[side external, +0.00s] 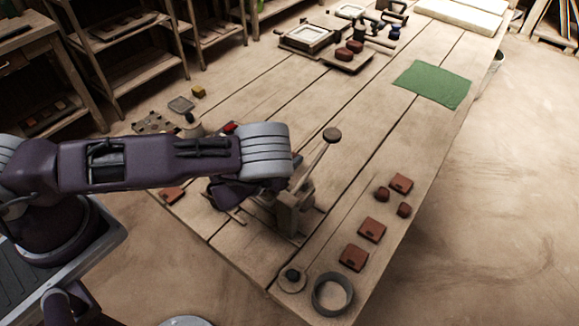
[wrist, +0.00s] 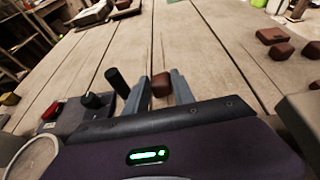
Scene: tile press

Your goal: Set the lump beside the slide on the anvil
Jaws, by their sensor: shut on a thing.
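My gripper (wrist: 159,86) is shut on a brown lump (wrist: 161,84), which shows between its two grey fingers in the wrist view. In the side view my own arm hides the fingers and the held lump. The wooden press (side external: 290,214) stands on the table just right of my wrist in the side view, its lever (side external: 314,165) slanting up to a round brown knob (side external: 332,135). I cannot clearly make out the anvil or the slide, as my arm covers part of the press.
Two loose lumps (side external: 381,194) and several red-brown tiles (side external: 371,229) lie right of the press. A grey ring (side external: 333,294) is at the near corner. A green cloth (side external: 432,84) and a framed tray (side external: 305,38) lie farther back. The middle planks are clear.

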